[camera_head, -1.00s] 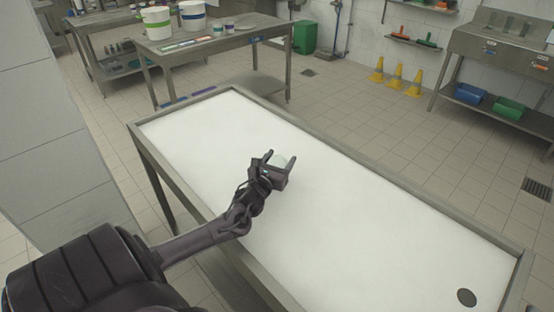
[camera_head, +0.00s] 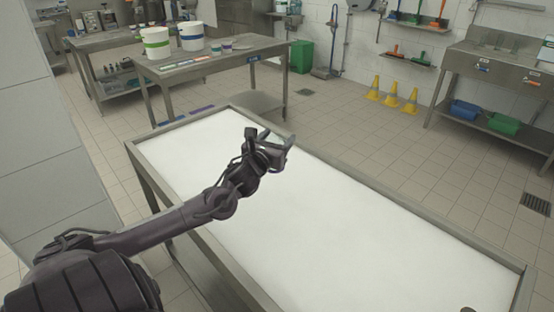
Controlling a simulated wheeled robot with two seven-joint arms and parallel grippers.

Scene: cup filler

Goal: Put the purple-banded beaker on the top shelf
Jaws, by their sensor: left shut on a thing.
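My left gripper (camera_head: 277,142) is raised above the far part of the white-topped table (camera_head: 330,210). It is shut on a pale beaker, which is mostly hidden between the fingers and hard to make out against the white top. I cannot pick out which shelf is the top shelf in this view.
A steel table (camera_head: 240,50) with two white buckets stands behind. Yellow cones (camera_head: 391,95) and a sink bench (camera_head: 500,75) are at the right.

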